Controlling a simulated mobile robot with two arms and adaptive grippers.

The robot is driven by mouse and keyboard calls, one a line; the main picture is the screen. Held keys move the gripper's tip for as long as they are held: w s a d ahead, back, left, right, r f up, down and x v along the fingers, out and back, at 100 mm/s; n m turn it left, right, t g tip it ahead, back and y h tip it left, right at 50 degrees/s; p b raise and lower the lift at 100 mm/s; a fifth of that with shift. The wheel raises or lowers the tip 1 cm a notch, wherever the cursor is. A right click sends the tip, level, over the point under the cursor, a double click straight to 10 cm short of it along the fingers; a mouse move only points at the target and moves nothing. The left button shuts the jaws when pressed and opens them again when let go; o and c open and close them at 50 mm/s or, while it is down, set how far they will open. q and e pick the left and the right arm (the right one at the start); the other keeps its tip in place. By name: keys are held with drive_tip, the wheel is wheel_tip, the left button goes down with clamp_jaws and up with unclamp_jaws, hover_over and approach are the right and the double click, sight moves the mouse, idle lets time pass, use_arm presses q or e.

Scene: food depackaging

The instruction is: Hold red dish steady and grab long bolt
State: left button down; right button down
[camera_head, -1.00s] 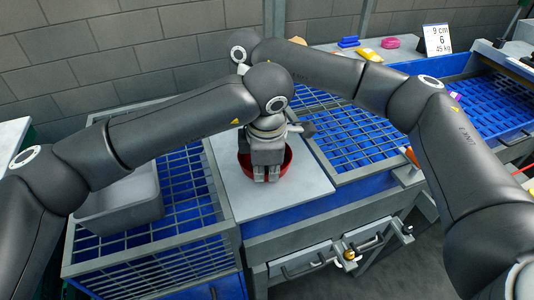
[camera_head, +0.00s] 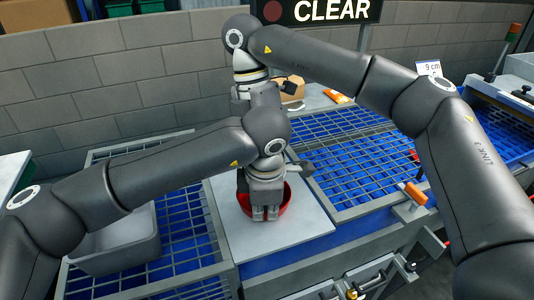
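The red dish (camera_head: 286,203) sits on the light grey board in the middle. My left gripper (camera_head: 265,215) points down into the dish, and its fingertips look close together over the dish's front part. I cannot tell whether they grip the rim. My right arm comes in from the right and bends down behind the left wrist. My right gripper (camera_head: 245,180) is mostly hidden behind the left one, at the back of the dish, and its fingertips cannot be seen. The long bolt cannot be made out; the grippers cover much of the dish's inside.
The light grey board (camera_head: 312,222) lies between two blue-floored grid racks. A grey bin (camera_head: 118,262) stands on the left rack. A cardboard box (camera_head: 291,88) and an orange packet (camera_head: 337,97) lie at the back. An orange-handled lever (camera_head: 415,194) stands at the right edge.

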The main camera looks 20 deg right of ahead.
use_arm(q)
drive_tip(key=c, duration=1.6)
unclamp_jaws()
drive_tip(key=shift+o, duration=0.2)
wheel_tip(320, 180, up, 12)
drive_tip(key=s, duration=0.2)
drive_tip(key=shift+a+f, duration=0.15)
drive_tip(key=shift+a, duration=0.1)
